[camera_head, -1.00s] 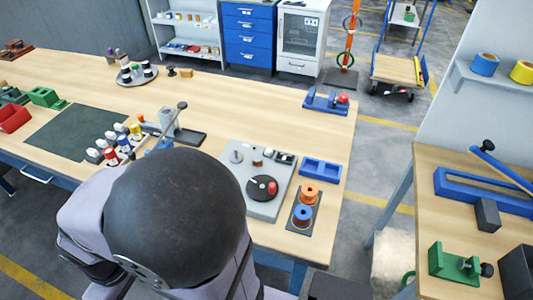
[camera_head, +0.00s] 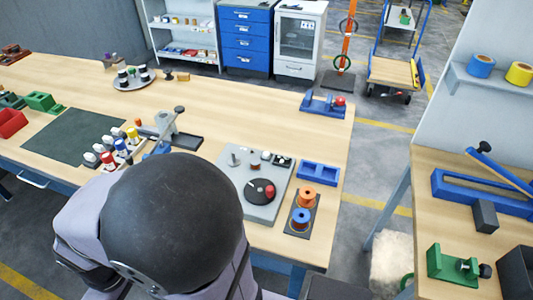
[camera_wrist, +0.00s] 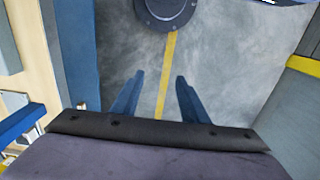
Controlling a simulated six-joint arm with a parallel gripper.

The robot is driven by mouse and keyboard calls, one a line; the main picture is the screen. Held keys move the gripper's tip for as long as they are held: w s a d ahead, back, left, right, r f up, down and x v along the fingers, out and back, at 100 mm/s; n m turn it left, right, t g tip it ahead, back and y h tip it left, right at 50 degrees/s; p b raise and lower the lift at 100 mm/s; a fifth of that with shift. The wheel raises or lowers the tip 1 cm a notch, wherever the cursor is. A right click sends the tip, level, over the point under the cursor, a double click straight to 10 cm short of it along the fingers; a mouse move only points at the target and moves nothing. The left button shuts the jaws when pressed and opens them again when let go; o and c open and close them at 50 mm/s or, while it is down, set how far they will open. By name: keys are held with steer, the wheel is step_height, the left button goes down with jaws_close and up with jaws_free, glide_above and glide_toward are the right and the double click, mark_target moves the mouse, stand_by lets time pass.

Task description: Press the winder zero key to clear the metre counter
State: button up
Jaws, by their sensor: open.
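The zero key and counter digits are too small to tell apart. My gripper (camera_wrist: 160,76) shows in the wrist view, its two blue fingers apart with nothing between them, over grey floor. It is hidden in the head view behind my dark arm joint. The winder is not recognisable in the wrist view.
A blue tray (camera_head: 319,173) and a dark pad with orange (camera_head: 306,196) and blue (camera_head: 301,216) spools lie right of the winder.

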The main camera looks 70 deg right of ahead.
jaws_close()
stand_by(1.4)
